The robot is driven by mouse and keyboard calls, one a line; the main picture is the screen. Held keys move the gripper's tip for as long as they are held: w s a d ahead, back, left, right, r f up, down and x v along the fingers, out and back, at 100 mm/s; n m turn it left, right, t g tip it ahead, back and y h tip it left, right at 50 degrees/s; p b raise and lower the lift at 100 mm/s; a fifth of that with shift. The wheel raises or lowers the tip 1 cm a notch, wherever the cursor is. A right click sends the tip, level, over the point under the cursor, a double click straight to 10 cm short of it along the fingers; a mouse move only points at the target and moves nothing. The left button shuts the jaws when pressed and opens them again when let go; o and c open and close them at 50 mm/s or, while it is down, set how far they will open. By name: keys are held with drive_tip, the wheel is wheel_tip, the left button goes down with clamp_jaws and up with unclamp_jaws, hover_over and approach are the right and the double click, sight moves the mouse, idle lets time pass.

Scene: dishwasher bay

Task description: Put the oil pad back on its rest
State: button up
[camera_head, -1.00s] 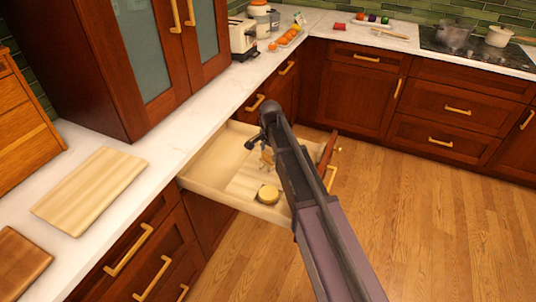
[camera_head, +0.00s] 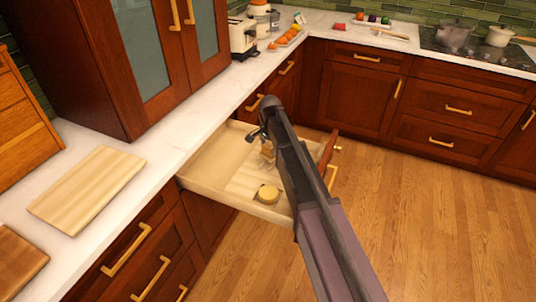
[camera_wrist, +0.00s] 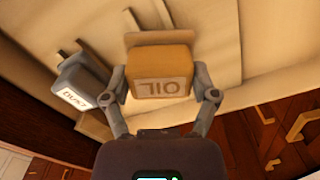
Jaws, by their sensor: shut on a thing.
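The oil pad (camera_wrist: 160,76), a tan block marked OIL, sits between the two fingers of my gripper (camera_wrist: 163,98) in the wrist view. My gripper is shut on its sides. A wider tan piece shows just behind the pad's far edge; I cannot tell whether they touch. In the head view the pad (camera_head: 267,151) is a small brown shape over the open drawer (camera_head: 207,172), partly covered by my arm. Which part of the drawer is its rest I cannot tell.
A grey pad with a white label (camera_wrist: 77,94) stands left of my gripper, close to the left finger. The drawer's front panel (camera_head: 327,156) stands right of my arm. A pale board (camera_head: 88,190) lies on the counter.

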sight(269, 146)
drive_tip(key=shift+f+b, duration=0.9)
drive_tip(key=shift+f, duration=0.35)
drive_tip(key=shift+f, duration=0.15)
drive_tip(key=o, duration=0.9)
drive_tip(key=shift+c, duration=0.2)
drive_tip(key=shift+r, duration=0.2)
wheel_tip(269, 146, up, 12)
drive_tip(key=p, duration=1.2)
drive_tip(key=shift+s+d, duration=0.1)
